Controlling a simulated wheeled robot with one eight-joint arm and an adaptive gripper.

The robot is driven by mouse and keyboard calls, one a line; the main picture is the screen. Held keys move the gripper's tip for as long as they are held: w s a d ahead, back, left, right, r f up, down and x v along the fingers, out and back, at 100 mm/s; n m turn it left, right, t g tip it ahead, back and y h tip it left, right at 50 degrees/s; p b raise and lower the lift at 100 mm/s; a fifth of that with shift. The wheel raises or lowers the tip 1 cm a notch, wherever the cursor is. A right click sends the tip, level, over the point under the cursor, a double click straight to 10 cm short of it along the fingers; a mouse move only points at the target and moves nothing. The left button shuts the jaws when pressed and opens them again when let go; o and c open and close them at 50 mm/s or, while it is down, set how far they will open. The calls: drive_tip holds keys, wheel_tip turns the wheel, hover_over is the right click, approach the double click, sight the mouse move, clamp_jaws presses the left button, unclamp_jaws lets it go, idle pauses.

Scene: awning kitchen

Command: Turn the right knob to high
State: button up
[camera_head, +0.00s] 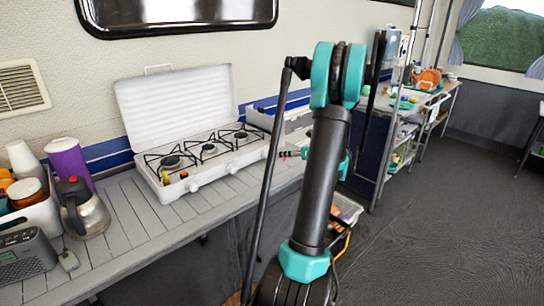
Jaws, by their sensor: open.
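A white camping stove (205,165) with three burners stands on the slatted counter, its lid (178,105) raised against the wall. White knobs sit along its front edge; the left one (194,187) and the middle one (229,167) show faintly. The right knob is too small and pale to make out clearly. My gripper (290,153) shows small and partly hidden behind my arm, to the right of the stove's front right corner. It points left toward the stove, its jaws open, apart from the knobs, with nothing visible in them.
A kettle (84,208), a purple cup (68,162), a white bin (30,212) of containers and a grey radio (24,260) stand at the left. Bare counter (130,215) lies between kettle and stove. Shelving (400,135) stands at right; the floor (440,220) there is clear.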

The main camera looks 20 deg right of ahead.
sight(269, 155)
drive_tip(key=x, duration=0.9)
drive_tip(key=shift+w+a, duration=0.1)
drive_tip(key=shift+a, duration=0.05)
clamp_jaws()
drive_tip(key=n+h, duration=0.2)
drive_tip(key=shift+a+n+t, duration=0.2)
drive_tip(key=shift+n+t, duration=0.1)
drive_tip(key=shift+n, duration=0.1)
drive_tip(key=n+t+h, duration=0.1)
drive_tip(key=n+h, duration=0.1)
drive_tip(key=n, duration=0.1)
drive_tip(key=shift+a+n, duration=0.15)
drive_tip(key=shift+n, duration=0.15)
idle(0.5)
